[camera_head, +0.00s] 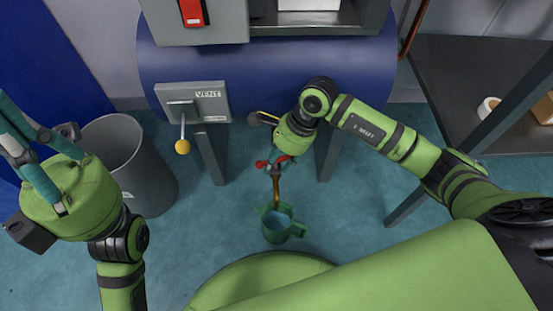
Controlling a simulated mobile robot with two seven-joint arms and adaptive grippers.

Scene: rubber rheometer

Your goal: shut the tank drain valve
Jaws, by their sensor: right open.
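The tank (350,65) is a large blue horizontal cylinder at the top of the head view. A copper-brown drain pipe (277,184) hangs below its middle, with a red valve handle (262,164) at its upper end. My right gripper (275,155) points down at the red handle and is open, its fingers close around it. Whether they touch the handle cannot be told, and the valve body is mostly hidden. A green jug (281,227) stands under the pipe. My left gripper (8,125) is at the far left, fingers apart and empty, its tips near the picture's edge.
A grey panel marked VENT (208,100) on the tank has a lever with a yellow knob (183,147). A grey bin (133,160) stands near my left gripper. Grey tank legs (212,155) flank the pipe. A dark shelf (455,85) is at right. Teal floor is open around the jug.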

